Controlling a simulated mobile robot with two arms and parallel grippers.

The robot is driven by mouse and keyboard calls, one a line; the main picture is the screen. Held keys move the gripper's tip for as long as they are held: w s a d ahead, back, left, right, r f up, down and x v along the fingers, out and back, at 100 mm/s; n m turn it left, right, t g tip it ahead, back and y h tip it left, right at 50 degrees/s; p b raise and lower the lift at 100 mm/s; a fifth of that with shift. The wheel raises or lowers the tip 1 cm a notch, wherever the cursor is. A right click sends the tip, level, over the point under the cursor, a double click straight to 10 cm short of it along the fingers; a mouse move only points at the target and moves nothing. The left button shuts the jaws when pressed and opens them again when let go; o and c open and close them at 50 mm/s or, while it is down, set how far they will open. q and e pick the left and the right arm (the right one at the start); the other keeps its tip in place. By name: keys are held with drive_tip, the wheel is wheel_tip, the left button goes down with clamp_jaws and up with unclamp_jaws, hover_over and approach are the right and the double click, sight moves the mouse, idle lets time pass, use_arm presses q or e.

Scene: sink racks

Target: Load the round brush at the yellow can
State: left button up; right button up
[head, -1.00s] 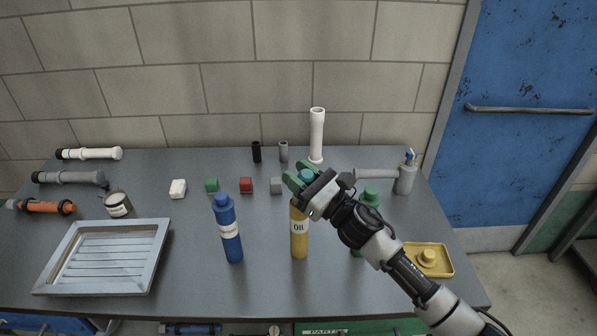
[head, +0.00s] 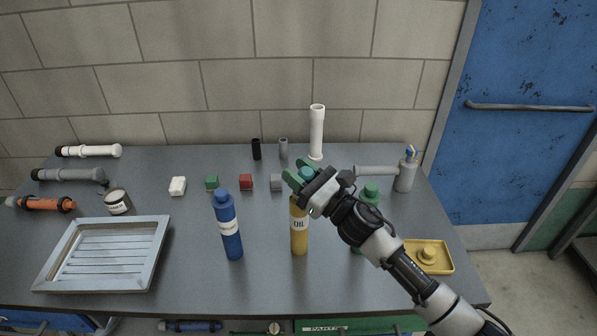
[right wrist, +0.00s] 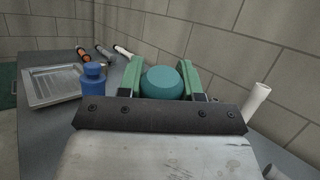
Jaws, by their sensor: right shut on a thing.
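The yellow can (head: 299,236) labelled OIL stands upright on the bench, right of the blue bottle. My right gripper (head: 304,175) is at its top, with green fingers shut on a teal round top piece (head: 307,173). In the right wrist view the gripper (right wrist: 163,82) has this teal round piece (right wrist: 162,83) between its two fingers. Whether it is the can's cap or a separate thing, I cannot tell. I cannot make out a round brush for sure. A grey holder (head: 405,178) with thin blue and yellow handles stands at the right rear. My left gripper is not in view.
A blue bottle (head: 229,232) stands left of the can; a green bottle (head: 370,196) is partly hidden behind my right arm. A yellow tray (head: 438,266) lies at the right, a grey slatted tray (head: 62,248) at the left. A white pipe (head: 317,130) stands behind.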

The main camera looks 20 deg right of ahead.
drive_tip(key=shift+s+f+b, duration=0.1)
drive_tip(key=shift+f+b, duration=0.5)
drive_tip(key=shift+b, duration=0.1)
idle(1.6)
drive_tip(key=shift+r+p, duration=1)
drive_tip(key=shift+r, duration=0.3)
drive_tip(key=shift+r+p, duration=1.8)
drive_tip(key=shift+r, duration=0.6)
drive_tip(key=shift+f, duration=0.1)
